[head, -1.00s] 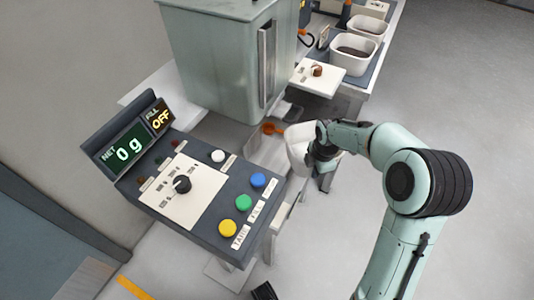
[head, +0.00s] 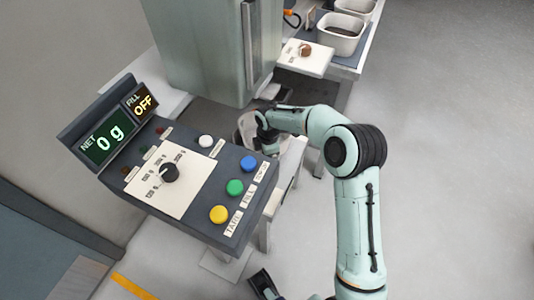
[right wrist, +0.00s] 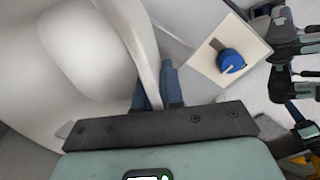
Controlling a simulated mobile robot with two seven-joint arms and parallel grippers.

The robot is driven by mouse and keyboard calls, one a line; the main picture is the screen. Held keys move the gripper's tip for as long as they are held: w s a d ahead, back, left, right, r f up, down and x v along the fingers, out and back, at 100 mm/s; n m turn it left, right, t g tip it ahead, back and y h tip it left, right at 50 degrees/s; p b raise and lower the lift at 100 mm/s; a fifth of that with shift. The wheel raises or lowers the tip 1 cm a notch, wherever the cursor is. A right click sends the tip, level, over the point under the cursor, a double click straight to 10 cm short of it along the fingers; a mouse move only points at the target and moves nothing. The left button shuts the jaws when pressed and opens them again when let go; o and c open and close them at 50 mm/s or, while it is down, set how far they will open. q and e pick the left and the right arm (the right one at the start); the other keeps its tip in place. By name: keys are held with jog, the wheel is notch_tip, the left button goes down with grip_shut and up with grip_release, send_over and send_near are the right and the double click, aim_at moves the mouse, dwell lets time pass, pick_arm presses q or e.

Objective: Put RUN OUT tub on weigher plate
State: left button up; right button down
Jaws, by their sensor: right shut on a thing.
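My right gripper (head: 268,140) is shut on the rim of a white tub (head: 246,122), beside the far end of the control panel. In the right wrist view the tub (right wrist: 85,50) fills the upper left, its wall between the blue fingers (right wrist: 157,88); the inside that shows is bare white. No RUN OUT label is readable. The weigher plate cannot be clearly made out; a grey surface (head: 203,117) lies left of the tub, below the tall cabinet. I cannot tell whether the tub touches it. My left gripper (head: 264,285) shows only partly at the bottom edge.
The control panel (head: 215,172) stands close to the tub and reads NET 0 g, FILL OFF. The cabinet (head: 200,50) rises behind. Another tub (head: 339,35) with dark contents stands on the far bench. The floor (head: 450,150) at right is clear.

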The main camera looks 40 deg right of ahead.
jog(key=shift+r, duration=0.1)
pick_arm(q)
jog(key=shift+w+a+f, duration=0.15)
jog(key=shift+w+f, duration=0.05)
jog(key=shift+w, duration=0.05)
pick_arm(e)
jog(key=shift+f, duration=0.65)
jog(key=c, duration=1.3)
grip_release()
jog(key=shift+o, duration=0.2)
